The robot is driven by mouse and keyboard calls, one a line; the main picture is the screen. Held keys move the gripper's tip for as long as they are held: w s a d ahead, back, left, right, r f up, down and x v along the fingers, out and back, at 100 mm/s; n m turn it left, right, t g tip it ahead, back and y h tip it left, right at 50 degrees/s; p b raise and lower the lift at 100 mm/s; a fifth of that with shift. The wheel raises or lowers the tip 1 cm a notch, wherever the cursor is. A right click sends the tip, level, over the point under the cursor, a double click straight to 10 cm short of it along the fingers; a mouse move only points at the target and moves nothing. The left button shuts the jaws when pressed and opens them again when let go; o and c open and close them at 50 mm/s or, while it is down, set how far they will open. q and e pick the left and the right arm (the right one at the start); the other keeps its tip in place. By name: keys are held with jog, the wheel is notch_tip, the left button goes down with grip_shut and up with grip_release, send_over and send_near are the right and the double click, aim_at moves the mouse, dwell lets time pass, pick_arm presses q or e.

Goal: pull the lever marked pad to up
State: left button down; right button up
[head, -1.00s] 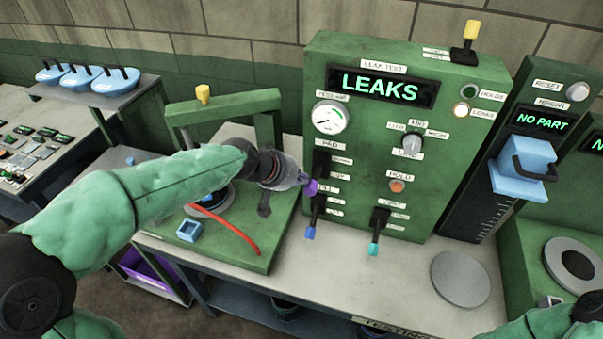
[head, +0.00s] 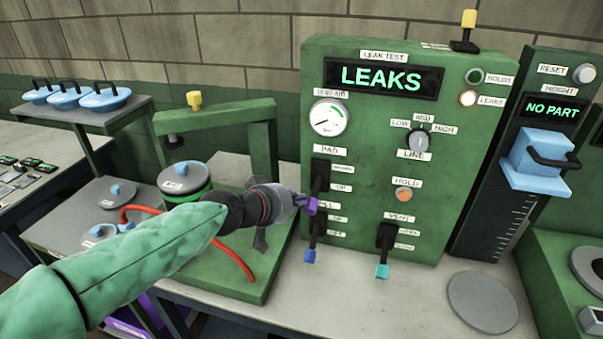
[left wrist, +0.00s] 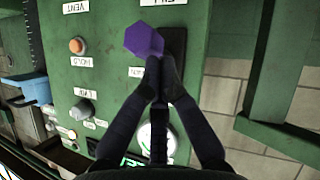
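The lever marked PAD is on the left of the green LEAKS panel. Its purple knob (head: 312,205) hangs at the lower end of the dark slot, by a small label that reads UP. The knob is large in the left wrist view (left wrist: 144,39). My left gripper (head: 300,201) reaches it from the left. In the left wrist view its two fingers (left wrist: 161,68) are close together, tips against the purple knob, apparently shut on it. The fingers hide part of the lever's stem. My right gripper is not in view.
Just below, the FILL lever with a blue knob (head: 309,256) is close to my gripper. The VENT lever with a teal knob (head: 382,271) is to the right. A green fixture frame (head: 262,150) and red hose (head: 237,262) lie near my left arm.

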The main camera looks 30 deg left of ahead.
pick_arm(q)
jog(key=shift+f+b, duration=0.5)
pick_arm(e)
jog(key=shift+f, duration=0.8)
pick_arm(q)
jog(key=shift+r, duration=0.2)
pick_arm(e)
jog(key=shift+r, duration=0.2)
pick_arm(q)
jog(key=shift+r+p, duration=0.6)
jog(key=shift+p, duration=0.15)
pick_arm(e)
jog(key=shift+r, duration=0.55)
pick_arm(q)
jog(key=shift+r, duration=0.1)
